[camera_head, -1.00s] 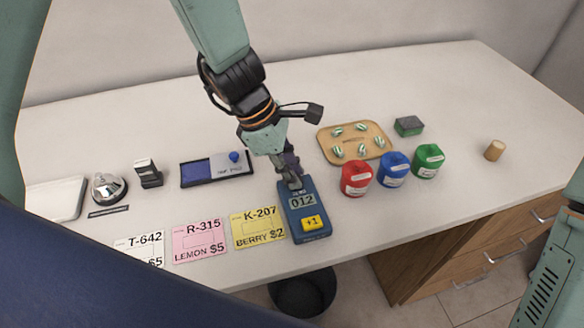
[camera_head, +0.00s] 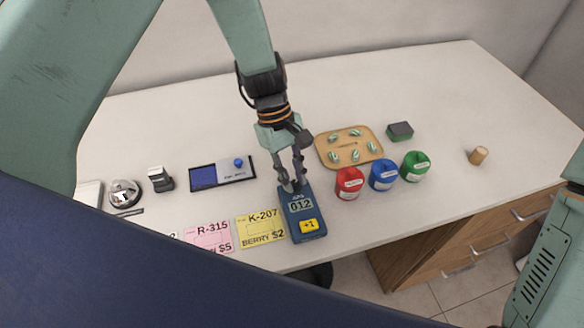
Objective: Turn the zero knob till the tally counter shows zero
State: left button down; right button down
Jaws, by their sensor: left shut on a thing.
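The tally counter (camera_head: 303,222) is a blue box near the front edge of the counter, with a display (camera_head: 300,206) reading 012 and a yellow +1 button (camera_head: 309,225). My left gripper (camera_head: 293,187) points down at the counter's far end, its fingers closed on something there. The zero knob is hidden between the fingertips. My right gripper is out of view; only part of my right arm shows at the right edge.
Red (camera_head: 349,184), blue (camera_head: 384,175) and green (camera_head: 415,166) containers stand right of the tally counter. A wooden tray (camera_head: 321,150) with several striped pieces lies behind them. Yellow (camera_head: 259,229) and pink (camera_head: 208,237) cards lie to the left. A cork-like cylinder (camera_head: 478,156) stands far right.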

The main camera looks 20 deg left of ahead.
pick_arm(q)
jog(key=m+g+y+p, duration=0.1)
jog(key=m, duration=0.2)
jog(key=shift+w+d+m, duration=0.1)
jog(key=shift+m, duration=0.3)
jog(key=shift+d+m+g+y+p, duration=0.1)
jog(key=shift+m+g+y+p, duration=0.35)
jog(key=shift+m, duration=1.35)
jog(key=shift+y, duration=0.25)
jog(key=c, duration=1.2)
grip_release()
jog(key=shift+w, duration=0.1)
jog(key=shift+v, duration=4)
